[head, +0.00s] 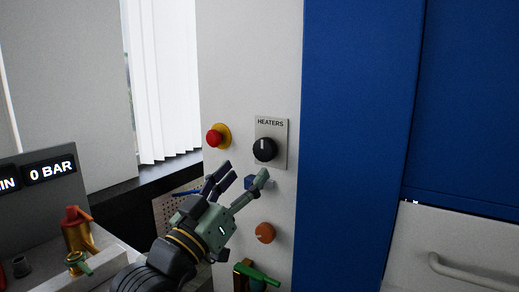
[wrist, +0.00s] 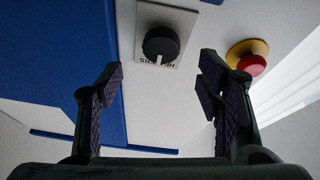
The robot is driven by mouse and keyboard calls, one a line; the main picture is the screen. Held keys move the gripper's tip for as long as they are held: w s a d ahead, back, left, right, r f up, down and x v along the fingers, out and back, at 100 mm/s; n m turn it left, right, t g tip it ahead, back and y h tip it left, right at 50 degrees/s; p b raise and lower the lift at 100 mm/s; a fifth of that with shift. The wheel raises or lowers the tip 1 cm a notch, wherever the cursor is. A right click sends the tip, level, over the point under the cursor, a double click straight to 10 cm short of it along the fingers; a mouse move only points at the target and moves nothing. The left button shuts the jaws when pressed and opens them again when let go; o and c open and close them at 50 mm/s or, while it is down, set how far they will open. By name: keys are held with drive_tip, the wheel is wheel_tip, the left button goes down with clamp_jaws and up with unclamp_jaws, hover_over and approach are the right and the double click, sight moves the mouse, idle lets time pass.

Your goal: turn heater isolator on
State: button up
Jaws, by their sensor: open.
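The heater isolator is a black rotary knob (head: 264,150) on a grey plate (head: 281,154) labelled HEATERS, on the light panel. Its white pointer mark stands about upright, toward the label. My gripper (head: 244,174) is open and empty, just below the knob in the head view. In the wrist view the knob (wrist: 161,42) shows beyond my fingertips (wrist: 160,75), roughly centred between them, with the plate (wrist: 185,18) upside down. The fingers appear apart from the knob.
A red emergency button on a yellow collar (head: 216,136) sits left of the plate; it also shows in the wrist view (wrist: 247,57). An orange knob (head: 265,233) and a green-handled valve (head: 258,274) are below. A blue cabinet (head: 350,150) stands at right, pressure displays (head: 48,171) at left.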

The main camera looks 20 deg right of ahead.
sight(262, 152)
drive_tip(key=p+x, duration=0.2)
drive_tip(key=x, duration=0.5)
drive_tip(key=shift+w, duration=0.1)
drive_tip(key=shift+c, duration=0.4)
drive_tip(key=c, duration=1)
